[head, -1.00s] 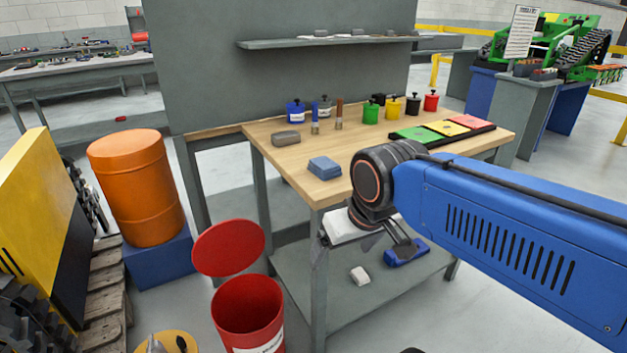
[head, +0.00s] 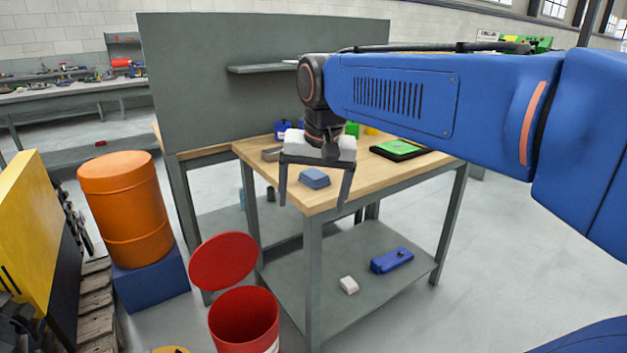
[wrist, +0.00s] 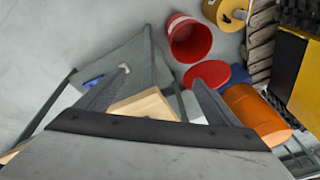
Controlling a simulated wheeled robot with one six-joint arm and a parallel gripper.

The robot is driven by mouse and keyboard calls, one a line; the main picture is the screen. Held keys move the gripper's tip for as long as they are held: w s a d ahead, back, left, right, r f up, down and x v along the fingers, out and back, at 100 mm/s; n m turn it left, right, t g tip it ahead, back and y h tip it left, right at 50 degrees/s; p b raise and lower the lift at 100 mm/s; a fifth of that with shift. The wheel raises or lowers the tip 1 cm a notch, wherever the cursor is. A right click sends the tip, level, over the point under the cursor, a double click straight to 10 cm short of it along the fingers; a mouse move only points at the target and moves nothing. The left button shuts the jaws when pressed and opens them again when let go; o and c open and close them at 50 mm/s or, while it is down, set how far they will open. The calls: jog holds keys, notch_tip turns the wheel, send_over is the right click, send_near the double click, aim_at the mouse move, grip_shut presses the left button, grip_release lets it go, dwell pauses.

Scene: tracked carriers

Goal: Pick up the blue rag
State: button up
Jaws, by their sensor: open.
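The blue rag (head: 314,178) lies folded on the wooden tabletop (head: 330,196), near the table's front left corner. My gripper (head: 312,200) is open and empty, with its fingers pointing down. In the head view its two fingers stand to either side of the rag, nearer the camera; I cannot tell the exact gap in height. In the wrist view the gripper (wrist: 162,82) shows its spread fingers over the table corner (wrist: 145,106); the rag is not visible there.
A red bin (head: 244,318) with its red lid (head: 223,261) stands left of the table. An orange drum (head: 125,210) is farther left. A grey block (head: 271,154) and a blue pot (head: 284,131) sit behind the rag. The lower shelf holds a blue case (head: 391,260) and white block (head: 348,285).

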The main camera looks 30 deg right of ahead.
jog(key=w+d+r+m+g, duration=0.1)
jog(key=w+d+r+m, duration=0.35)
jog(key=w+r, duration=0.35)
notch_tip(320, 180, up, 5)
jog(key=m+g, duration=0.2)
jog(key=m, duration=0.4)
send_over(312, 174)
notch_tip(312, 174, down, 17)
jog(key=shift+w+f, duration=0.1)
jog(key=shift+f, duration=0.05)
jog(key=c, duration=1.1)
